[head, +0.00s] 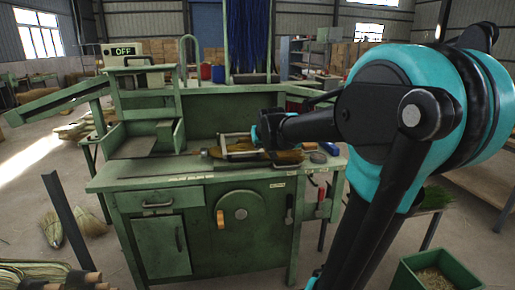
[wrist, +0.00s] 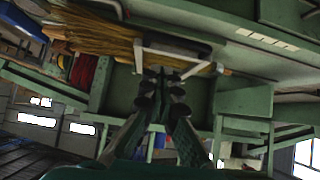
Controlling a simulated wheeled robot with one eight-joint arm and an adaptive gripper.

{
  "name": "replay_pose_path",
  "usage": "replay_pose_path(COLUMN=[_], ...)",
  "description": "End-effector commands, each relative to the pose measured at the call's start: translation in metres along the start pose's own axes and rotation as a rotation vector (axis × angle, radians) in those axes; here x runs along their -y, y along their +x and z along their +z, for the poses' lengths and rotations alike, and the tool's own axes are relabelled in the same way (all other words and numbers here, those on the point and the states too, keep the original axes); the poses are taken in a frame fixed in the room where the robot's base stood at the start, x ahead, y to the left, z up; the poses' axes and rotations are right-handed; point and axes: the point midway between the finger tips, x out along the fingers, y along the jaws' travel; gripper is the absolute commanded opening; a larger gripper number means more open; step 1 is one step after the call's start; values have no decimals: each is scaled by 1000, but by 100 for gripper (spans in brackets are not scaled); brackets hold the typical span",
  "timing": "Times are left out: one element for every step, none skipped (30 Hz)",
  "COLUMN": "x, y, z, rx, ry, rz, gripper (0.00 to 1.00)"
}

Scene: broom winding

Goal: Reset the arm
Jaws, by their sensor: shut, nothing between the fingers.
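My gripper (wrist: 162,84) shows in the wrist view with its dark fingers together and nothing between them. The fingertips are close to a pale U-shaped bar (wrist: 172,52) and a bundle of yellow broom straw (wrist: 95,30); I cannot tell whether they touch. In the head view my arm reaches in from the right, and its end hangs over the green workbench (head: 140,180). The brown straw bundle (head: 290,156) lies on the bench top beside the winding fixture there. My fingertips are hard to make out in the head view.
A sign reading OFF (head: 124,50) stands on the machine at the back left. A sloping green chute (head: 55,103) juts out left. Loose brooms (head: 52,228) lie on the floor at left. A green bin (head: 440,270) stands at the lower right.

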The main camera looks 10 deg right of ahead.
Motion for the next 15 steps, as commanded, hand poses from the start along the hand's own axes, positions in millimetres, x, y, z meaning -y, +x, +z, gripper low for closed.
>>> replay_pose_path(x=[0,0,0,0,-1,-2,-3,-3,-5,-6,-7,-8,-8,-9,-10], y=[-3,-4,-5,-6,-6,-7,-8,-9,-10,-12,-15,-18,-22,-25,-30], z=[1,1,4,8,14,26,37,52,73,92,112,140,161,181,209], rx=[0,1,4,9,17,33,48,67,96,120,147,184,213,241,278], ry=[0,0,0,0,0,1,1,1,2,2,2,3,3,3,3], rz=[0,0,0,0,1,2,3,4,5,5,6,6,6,6,6], gripper=[0,0,0,0,0,0,0,0,0,0,0,0,0,0,0])
